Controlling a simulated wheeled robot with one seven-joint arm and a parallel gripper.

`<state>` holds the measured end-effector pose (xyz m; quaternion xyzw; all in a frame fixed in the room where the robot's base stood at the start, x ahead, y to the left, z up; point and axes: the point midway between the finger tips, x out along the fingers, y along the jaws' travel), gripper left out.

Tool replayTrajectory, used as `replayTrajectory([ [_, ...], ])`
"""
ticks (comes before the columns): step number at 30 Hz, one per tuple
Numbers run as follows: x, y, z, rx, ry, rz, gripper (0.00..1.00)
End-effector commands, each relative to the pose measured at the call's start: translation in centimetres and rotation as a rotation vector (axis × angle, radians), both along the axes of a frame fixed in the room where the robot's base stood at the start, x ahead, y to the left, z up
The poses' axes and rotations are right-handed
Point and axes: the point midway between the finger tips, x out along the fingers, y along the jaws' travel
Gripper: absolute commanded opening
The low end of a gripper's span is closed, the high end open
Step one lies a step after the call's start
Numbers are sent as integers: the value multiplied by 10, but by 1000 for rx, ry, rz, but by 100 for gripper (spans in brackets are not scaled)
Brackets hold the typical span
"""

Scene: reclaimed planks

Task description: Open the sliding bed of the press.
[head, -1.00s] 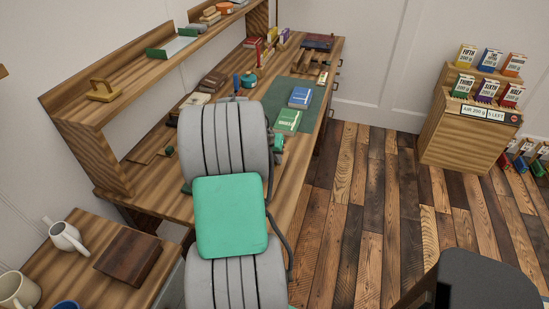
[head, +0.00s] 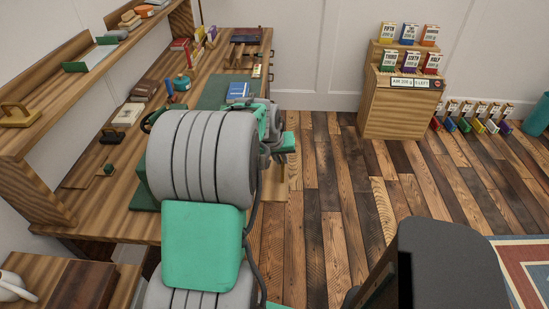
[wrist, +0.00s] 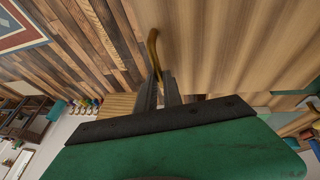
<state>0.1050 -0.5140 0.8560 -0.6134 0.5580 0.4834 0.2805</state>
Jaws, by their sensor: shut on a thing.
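In the wrist view my gripper (wrist: 160,86) has its two dark fingers closed on a thin, curved brass-coloured handle (wrist: 153,46). The handle rises past the fingertips, close to a pale wooden surface. I cannot tell from this view what it is fixed to. In the head view my arm covers most of the press. A dark green block (head: 144,196) shows at the left of my arm on the bench and may be part of it. The sliding bed cannot be made out. My gripper's fingers are hidden in the head view.
The wooden bench (head: 110,215) carries books, a teal pot (head: 182,84) and a green mat. A shelf (head: 45,115) overhangs its left side. A wooden stand (head: 395,118) with packets is at the back right. Plank floor is clear right of the bench.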

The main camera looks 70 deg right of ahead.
Motion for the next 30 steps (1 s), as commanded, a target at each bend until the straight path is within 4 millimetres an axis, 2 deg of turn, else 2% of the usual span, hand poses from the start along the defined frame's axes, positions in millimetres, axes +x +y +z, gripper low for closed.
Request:
replayTrajectory([
  [12, 0, -1, 1, -1, -1, 8, 0],
  [13, 0, -1, 1, -1, 0, 8, 13],
  [20, -1, -1, 0, -1, -1, 7, 32],
  [27, -1, 0, 1, -1, -1, 7, 33],
  [30, 0, 2, 9, -3, 0, 7, 33],
])
